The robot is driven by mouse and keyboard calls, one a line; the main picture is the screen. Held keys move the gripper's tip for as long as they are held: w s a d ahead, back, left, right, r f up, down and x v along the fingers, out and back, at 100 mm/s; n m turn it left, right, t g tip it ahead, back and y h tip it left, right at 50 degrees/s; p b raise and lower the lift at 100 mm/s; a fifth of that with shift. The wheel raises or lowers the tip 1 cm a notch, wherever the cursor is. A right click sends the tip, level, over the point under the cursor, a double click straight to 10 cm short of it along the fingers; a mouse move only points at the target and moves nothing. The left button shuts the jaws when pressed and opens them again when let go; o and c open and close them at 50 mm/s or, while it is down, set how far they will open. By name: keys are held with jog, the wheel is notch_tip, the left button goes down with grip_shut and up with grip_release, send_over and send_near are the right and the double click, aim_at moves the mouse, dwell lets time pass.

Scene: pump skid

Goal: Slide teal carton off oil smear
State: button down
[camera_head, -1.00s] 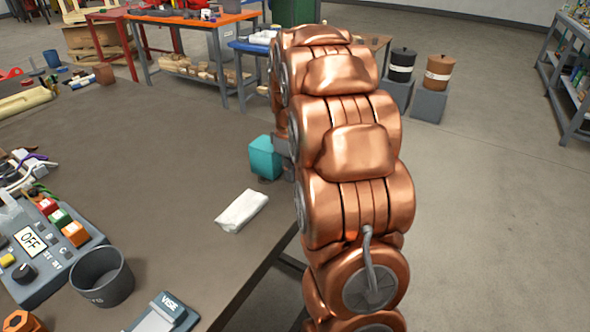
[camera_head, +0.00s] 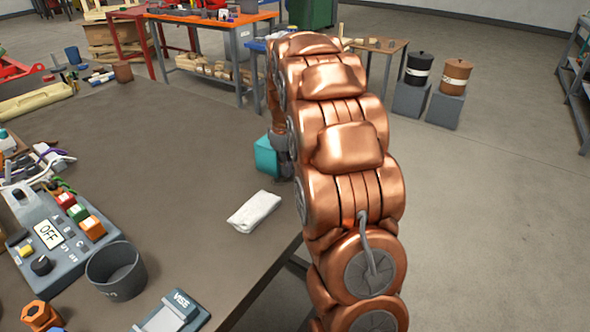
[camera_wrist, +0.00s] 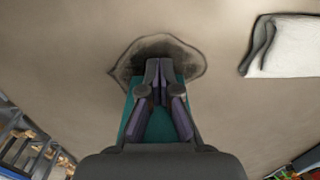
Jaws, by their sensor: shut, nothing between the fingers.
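The teal carton (camera_head: 266,157) stands near the right edge of the brown bench in the head view, partly hidden by my copper arm. In the wrist view the carton (camera_wrist: 131,123) shows beneath and around my gripper (camera_wrist: 161,66), which covers much of it. My gripper is shut and empty, its fingertips over the carton's far end. Whether they touch the carton I cannot tell. The dark oil smear (camera_wrist: 185,57) spreads around that far end in the wrist view, and the carton overlaps its near part. The smear is hidden in the head view.
A folded white cloth (camera_head: 254,209) lies near the carton, closer to the bench's front edge. A control panel (camera_head: 52,240), a dark cup (camera_head: 116,272) and a vise box (camera_head: 172,312) stand at left. The middle of the bench (camera_head: 175,150) is clear.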

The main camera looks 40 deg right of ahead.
aim_at(267, 141)
jog(key=w+a, duration=0.1)
jog(key=w, duration=0.2)
jog(key=w+a+p, duration=0.1)
jog(key=w, duration=0.2)
jog(key=w+a, duration=0.1)
jog(key=w, duration=0.2)
jog(key=shift+w+a, duration=0.15)
jog(key=shift+w, duration=0.15)
jog(key=shift+s, duration=0.1)
jog(key=shift+s+d, duration=0.3)
jog(key=shift+s, duration=0.5)
jog(key=shift+s+d, duration=0.3)
jog(key=shift+s, duration=0.5)
jog(key=shift+s+d+r, duration=0.1)
jog(key=shift+s+r, duration=0.05)
jog(key=shift+s, duration=0.1)
jog(key=shift+d+r, duration=0.1)
jog(key=shift+r, duration=0.3)
notch_tip(267, 141, up, 8)
jog(key=shift+w+r, duration=0.1)
jog(key=shift+r, duration=0.35)
